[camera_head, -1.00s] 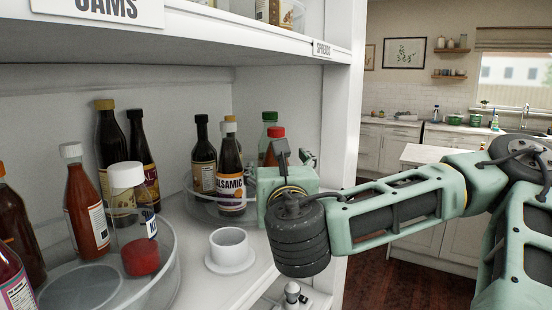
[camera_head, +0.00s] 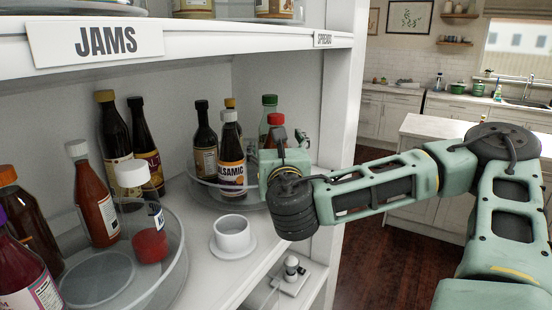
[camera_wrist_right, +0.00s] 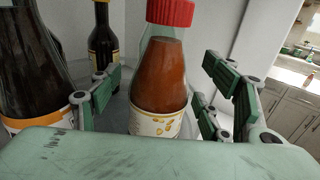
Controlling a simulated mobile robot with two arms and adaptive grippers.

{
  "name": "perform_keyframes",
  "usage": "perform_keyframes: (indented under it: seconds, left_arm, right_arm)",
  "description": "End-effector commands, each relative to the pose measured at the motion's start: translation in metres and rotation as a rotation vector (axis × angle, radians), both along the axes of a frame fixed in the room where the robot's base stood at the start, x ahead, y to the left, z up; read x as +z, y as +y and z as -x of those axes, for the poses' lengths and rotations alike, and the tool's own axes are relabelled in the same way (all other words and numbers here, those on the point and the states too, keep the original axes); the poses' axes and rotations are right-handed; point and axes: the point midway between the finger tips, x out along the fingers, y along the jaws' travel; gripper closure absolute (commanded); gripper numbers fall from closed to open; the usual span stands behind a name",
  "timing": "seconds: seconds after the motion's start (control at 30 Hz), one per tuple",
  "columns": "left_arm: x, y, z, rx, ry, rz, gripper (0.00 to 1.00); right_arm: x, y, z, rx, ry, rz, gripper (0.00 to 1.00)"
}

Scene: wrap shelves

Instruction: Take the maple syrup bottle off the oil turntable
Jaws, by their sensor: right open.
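The red-capped bottle of amber-brown liquid (camera_wrist_right: 160,85) stands upright in the middle of the right wrist view; its pale label is too small to read, so I cannot confirm it is the maple syrup. In the head view its red cap (camera_head: 275,119) shows behind my right gripper, which hides most of its body. It stands on the clear round oil turntable (camera_head: 203,192). My right gripper (camera_wrist_right: 163,78) is open, with its fingers apart on the left and right sides of the bottle. In the head view the right gripper (camera_head: 286,160) is at the turntable's right side. My left gripper is not in view.
The balsamic bottle (camera_head: 232,175) stands close to the left of the gripper, beside dark bottles. A green-capped bottle (camera_head: 269,103) is behind. A white cup (camera_head: 232,237) sits in front. Another turntable (camera_head: 178,262) with bottles is at left. The shelf post (camera_head: 338,110) borders the right.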

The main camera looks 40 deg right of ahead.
Motion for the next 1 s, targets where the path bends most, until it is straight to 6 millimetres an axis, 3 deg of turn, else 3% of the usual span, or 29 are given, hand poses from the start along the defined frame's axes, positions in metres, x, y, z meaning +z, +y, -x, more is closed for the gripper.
perform_keyframes:
  seconds: [0.17, 0.9, 1.0]
  left_arm:
    - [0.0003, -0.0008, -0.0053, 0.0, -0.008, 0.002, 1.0]
    - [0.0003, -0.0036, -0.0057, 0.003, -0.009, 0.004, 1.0]
    - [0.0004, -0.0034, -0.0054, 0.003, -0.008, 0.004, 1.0]
  right_arm:
    - [0.0, 0.0002, 0.0001, 0.0, 0.0, 0.0, 0.31]
    - [0.0002, 0.0002, 0.0003, 0.0, -0.001, -0.001, 0.96]
    - [0.0023, 0.0004, 0.0002, 0.0, -0.005, 0.001, 0.96]
